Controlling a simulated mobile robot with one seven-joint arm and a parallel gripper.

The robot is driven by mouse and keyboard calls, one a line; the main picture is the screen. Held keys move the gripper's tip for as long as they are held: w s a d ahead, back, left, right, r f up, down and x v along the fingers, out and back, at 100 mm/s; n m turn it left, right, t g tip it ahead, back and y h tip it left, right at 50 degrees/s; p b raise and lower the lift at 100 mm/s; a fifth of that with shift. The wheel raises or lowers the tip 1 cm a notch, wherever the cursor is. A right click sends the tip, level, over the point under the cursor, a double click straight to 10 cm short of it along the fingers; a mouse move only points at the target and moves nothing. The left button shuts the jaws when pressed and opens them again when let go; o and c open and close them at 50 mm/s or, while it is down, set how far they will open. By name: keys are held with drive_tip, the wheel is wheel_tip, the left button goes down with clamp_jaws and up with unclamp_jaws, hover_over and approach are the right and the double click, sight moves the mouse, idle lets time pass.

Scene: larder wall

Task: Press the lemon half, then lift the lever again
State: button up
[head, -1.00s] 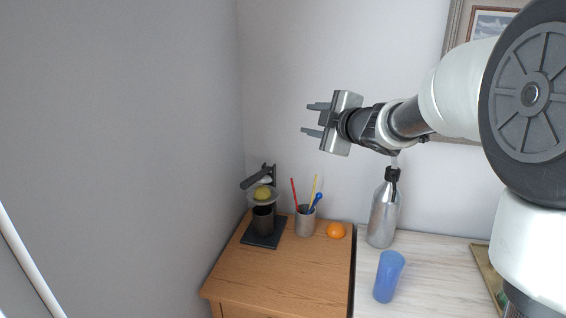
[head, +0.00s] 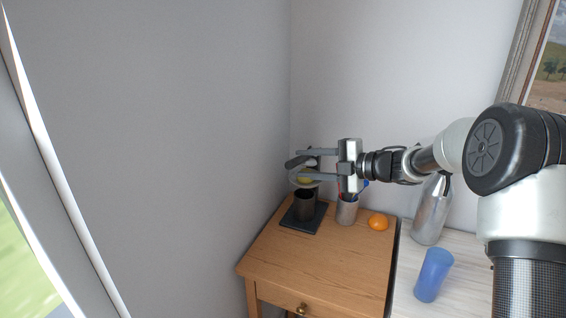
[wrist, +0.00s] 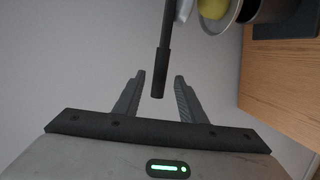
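The citrus press has a dark base (head: 291,221), a lever and a bowl. A yellow lemon half (head: 304,181) sits in the bowl; it also shows at the top of the wrist view (wrist: 213,8). My gripper (wrist: 160,78) is open around the free end of the dark lever (wrist: 163,62), with a gap showing on both sides. In the head view my gripper (head: 297,164) is level with the press, its fingers partly hiding the lever and lemon. The lever looks raised, above the lemon. A dark cup (head: 304,205) stands under the bowl.
Right of the press, a metal holder (head: 347,213) with pens and an orange (head: 378,222) stand on the wooden cabinet (head: 310,262). A steel bottle (head: 430,215) and a blue cup (head: 433,275) stand on the pale counter. A wall is close at left.

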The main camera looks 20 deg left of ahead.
drive_tip(key=x, duration=0.8)
drive_tip(key=shift+w, duration=0.1)
drive_tip(key=shift+c, duration=0.2)
drive_tip(key=shift+r, duration=0.1)
clamp_jaws()
